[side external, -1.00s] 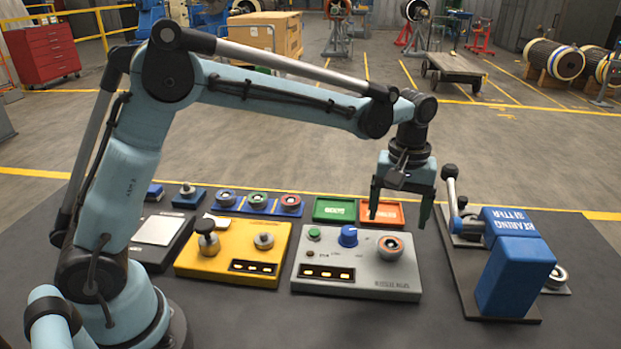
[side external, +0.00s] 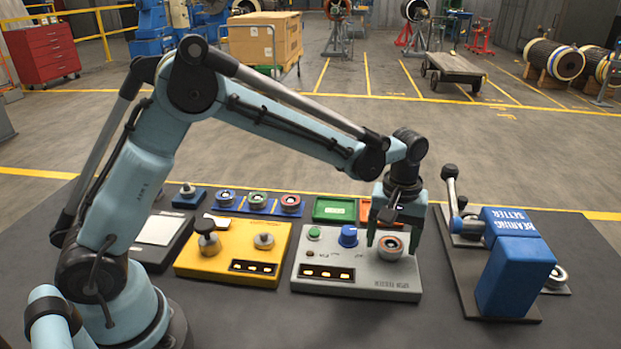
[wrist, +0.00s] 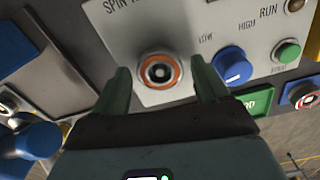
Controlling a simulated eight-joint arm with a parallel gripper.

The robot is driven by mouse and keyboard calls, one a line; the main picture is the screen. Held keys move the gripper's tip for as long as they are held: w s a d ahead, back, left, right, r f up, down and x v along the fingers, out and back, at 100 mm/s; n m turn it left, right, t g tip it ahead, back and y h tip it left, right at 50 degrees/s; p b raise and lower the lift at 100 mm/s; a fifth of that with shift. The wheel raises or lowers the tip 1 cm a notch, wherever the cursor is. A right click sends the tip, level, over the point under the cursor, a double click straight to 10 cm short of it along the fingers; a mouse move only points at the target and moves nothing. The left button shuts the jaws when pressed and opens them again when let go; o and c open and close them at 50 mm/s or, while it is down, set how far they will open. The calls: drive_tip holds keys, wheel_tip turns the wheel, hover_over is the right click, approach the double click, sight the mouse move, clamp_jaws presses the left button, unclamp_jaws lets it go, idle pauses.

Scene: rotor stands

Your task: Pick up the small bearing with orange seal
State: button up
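A small bearing with an orange seal (side external: 391,245) sits on the right part of the grey spin tester (side external: 347,287). In the wrist view the bearing (wrist: 160,71) shows as an orange ring with a dark centre. My gripper (side external: 392,238) is open and empty, pointing down over the bearing. In the wrist view the fingertips of my gripper (wrist: 161,67) stand on either side of the ring, with clear gaps. How far the tips are above the tester's face is hard to tell.
A blue knob (side external: 348,236) stands close left of the bearing. The blue bearing setter (side external: 515,270) stands to the right, a yellow unit (side external: 205,268) to the left. Behind are a green tray (side external: 334,210), a partly hidden orange tray (side external: 366,207) and a blue bearing rack (side external: 272,208).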

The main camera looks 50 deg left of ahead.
drive_tip(key=c, duration=0.9)
drive_tip(key=shift+r, duration=0.15)
drive_tip(key=shift+c, duration=0.2)
drive_tip(key=shift+r, duration=0.3)
drive_tip(key=r, duration=0.3)
drive_tip(key=shift+s+d+r, duration=0.2)
drive_tip(key=shift+r, duration=0.15)
drive_tip(key=s+d+r, duration=0.7)
drive_tip(key=d+r, duration=0.1)
drive_tip(key=r, duration=0.1)
drive_tip(key=shift+s+r, duration=0.2)
drive_tip(key=shift+s, duration=0.15)
